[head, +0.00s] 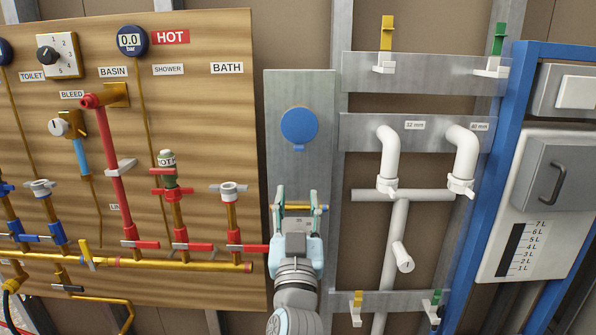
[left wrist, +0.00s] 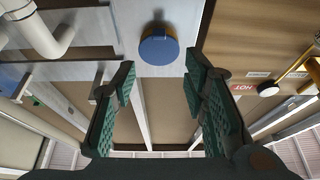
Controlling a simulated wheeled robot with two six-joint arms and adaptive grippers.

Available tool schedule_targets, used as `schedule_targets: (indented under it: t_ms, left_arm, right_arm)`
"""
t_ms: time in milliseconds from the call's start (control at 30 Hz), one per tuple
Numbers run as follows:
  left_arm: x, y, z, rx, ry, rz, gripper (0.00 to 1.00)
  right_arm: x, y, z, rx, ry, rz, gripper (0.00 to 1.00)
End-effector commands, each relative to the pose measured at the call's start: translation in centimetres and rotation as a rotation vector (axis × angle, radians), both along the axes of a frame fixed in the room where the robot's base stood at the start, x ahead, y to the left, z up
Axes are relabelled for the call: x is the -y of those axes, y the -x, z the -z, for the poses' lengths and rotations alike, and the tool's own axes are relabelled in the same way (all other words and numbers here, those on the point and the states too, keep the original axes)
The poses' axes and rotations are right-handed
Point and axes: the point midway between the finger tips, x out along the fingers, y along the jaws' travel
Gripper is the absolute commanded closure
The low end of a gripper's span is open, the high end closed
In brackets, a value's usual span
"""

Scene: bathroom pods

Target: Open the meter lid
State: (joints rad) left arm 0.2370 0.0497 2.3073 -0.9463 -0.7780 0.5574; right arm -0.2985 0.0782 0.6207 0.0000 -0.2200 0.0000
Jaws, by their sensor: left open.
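The meter lid appears as a round blue disc (head: 299,126) on a grey metal plate (head: 299,85), left of the white pipes. In the left wrist view the blue disc (left wrist: 158,51) sits at the top middle, with a yellow-brass body beside it. It looks closed over the meter face. My left gripper (head: 297,197) is in front of the plate, below the disc and apart from it. Its green-padded fingers (left wrist: 163,90) are open, with nothing held between them. My right gripper is in neither view.
A wooden board (head: 215,120) with red, blue and brass pipes and valves stands on the left. White drain pipes (head: 398,230) run on the right, beside a blue frame (head: 500,170) with a cistern panel (head: 530,200). A brass pipe piece (head: 310,208) lies behind my left fingers.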

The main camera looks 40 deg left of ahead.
Motion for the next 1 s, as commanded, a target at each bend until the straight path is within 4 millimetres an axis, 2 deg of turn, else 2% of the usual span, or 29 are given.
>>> schedule_targets:
  t_ms: [167, 400, 500, 633, 900, 933, 1000]
  left_arm:
    - [-2.1, -2.6, -1.8, 0.0, -0.007, -0.003, 0.6]
    - [-6.1, -7.7, -4.3, -0.004, -0.003, -0.004, 0.6]
    - [-7.0, -9.1, -4.9, -0.003, -0.003, -0.003, 0.6]
    - [-7.6, -10.0, -5.3, -0.005, -0.002, -0.001, 0.6]
    - [-7.8, -10.2, -5.4, -0.006, -0.002, 0.0, 0.6]
    - [-7.8, -10.2, -5.4, -0.006, -0.002, 0.0, 0.62]
    - [-7.8, -10.2, -5.3, -0.006, -0.002, 0.0, 0.73]
  right_arm:
    - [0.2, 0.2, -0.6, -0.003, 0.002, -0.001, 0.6]
    - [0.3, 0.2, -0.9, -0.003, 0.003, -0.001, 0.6]
    - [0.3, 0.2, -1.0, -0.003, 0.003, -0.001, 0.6]
    - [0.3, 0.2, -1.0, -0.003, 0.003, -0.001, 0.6]
    - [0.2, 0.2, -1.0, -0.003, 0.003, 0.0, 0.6]
    - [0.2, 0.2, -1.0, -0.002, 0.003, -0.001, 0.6]
    - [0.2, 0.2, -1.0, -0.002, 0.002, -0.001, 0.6]
